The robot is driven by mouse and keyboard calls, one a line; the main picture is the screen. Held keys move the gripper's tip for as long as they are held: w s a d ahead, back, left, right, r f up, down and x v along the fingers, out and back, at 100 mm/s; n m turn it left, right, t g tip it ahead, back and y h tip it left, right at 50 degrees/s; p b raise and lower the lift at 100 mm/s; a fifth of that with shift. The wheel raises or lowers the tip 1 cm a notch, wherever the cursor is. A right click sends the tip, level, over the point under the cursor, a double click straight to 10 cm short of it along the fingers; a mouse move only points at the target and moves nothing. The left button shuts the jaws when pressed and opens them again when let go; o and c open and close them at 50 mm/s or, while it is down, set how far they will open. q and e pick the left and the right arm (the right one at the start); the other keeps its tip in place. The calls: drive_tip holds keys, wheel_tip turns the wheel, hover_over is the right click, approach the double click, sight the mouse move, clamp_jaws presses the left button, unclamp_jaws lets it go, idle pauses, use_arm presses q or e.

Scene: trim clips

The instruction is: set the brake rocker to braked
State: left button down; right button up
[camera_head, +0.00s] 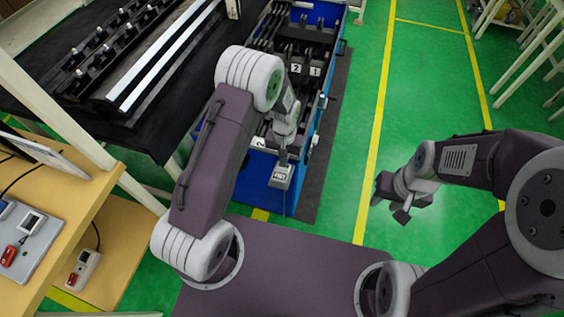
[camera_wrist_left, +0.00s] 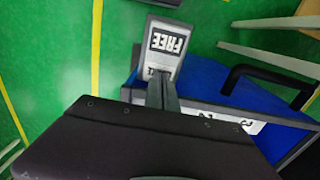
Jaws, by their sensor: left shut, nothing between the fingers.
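The brake rocker (camera_head: 281,174) is a grey pad with a white plate lettered FREE, at the near end of the blue cart (camera_head: 262,178). In the left wrist view the rocker (camera_wrist_left: 165,52) sticks out past the cart's blue edge, with the FREE plate facing the camera. My left gripper (camera_head: 283,157) is shut and empty, right at the rocker. In the left wrist view its fingertips (camera_wrist_left: 160,80) overlap the rocker's lower part; I cannot tell whether they touch it. My right gripper (camera_head: 390,197) hangs over the green floor, away from the cart; its finger gap is unclear.
The cart holds dark parts with numbered tags (camera_head: 296,68). A black-covered bench with a rail (camera_head: 150,70) stands at the left, and a wooden desk with devices (camera_head: 60,205) at the lower left. Green floor with yellow lines (camera_head: 371,150) lies open to the right.

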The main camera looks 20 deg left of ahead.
use_arm(q)
drive_tip(key=r+p, duration=0.2)
drive_tip(key=w+r+p, duration=0.1)
drive_tip(key=r+p, duration=0.1)
wheel_tip(320, 180, up, 10)
drive_tip(key=w, duration=0.2)
drive_tip(key=shift+f, duration=0.15)
drive_tip(key=shift+w, duration=0.15)
idle(0.3)
wheel_tip(320, 180, up, 4)
drive_tip(key=a+r, duration=0.1)
drive_tip(key=a, duration=0.1)
drive_tip(key=s+a+t, duration=0.1)
drive_tip(key=s+a, duration=0.2)
drive_tip(key=s, duration=1.4)
drive_tip(key=shift+a+f+n, duration=0.15)
drive_tip(key=shift+f+n, duration=0.15)
drive_tip(key=shift+f, duration=0.05)
